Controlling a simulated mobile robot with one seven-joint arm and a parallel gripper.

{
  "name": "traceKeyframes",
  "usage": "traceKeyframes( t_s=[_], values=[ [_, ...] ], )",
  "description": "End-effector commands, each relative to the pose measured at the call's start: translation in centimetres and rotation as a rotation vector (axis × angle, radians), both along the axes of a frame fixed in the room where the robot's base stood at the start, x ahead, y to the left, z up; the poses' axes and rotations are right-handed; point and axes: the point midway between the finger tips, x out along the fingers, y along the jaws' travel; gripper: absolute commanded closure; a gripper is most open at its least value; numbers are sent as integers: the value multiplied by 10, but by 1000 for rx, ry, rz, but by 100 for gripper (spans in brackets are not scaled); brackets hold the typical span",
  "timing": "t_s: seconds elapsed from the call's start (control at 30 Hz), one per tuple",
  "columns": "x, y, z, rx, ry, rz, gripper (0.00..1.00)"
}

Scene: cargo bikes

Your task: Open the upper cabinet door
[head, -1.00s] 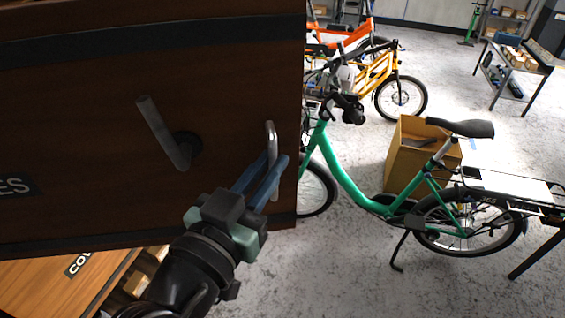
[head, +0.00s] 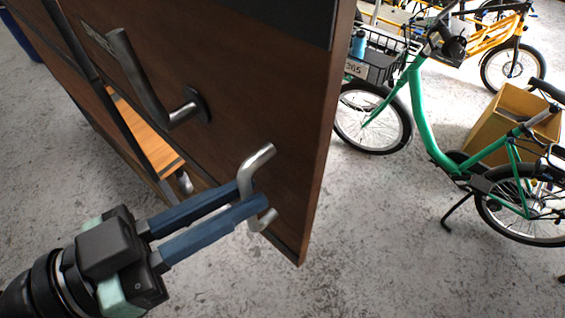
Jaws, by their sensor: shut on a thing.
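The upper cabinet door (head: 250,95) is a dark brown panel with black bands, seen at a steep angle in the head view. A silver U-shaped pull handle (head: 258,158) sits near its lower right edge. My gripper (head: 258,202) has blue fingers shut on this handle, which passes between them. A grey lever (head: 140,80) sticks out from the door to the upper left of the handle. A strip of lighter wood (head: 145,135) shows through a gap left of the handle; how the panels join there is hard to tell.
A green bike (head: 425,115) stands to the right behind the door, with a brown box (head: 505,120) behind it. A yellow cargo bike (head: 495,45) is farther back. Bare grey floor (head: 380,240) lies at the lower right.

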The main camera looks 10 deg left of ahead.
Motion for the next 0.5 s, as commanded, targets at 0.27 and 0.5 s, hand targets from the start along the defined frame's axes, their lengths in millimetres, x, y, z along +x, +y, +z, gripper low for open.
traceKeyframes(
  t_s=[0.27, 0.5],
  values=[
    [-16, 23, 2, -7, -5, 20, 100],
    [-17, 26, 2, -8, -3, 22, 100]
  ],
)
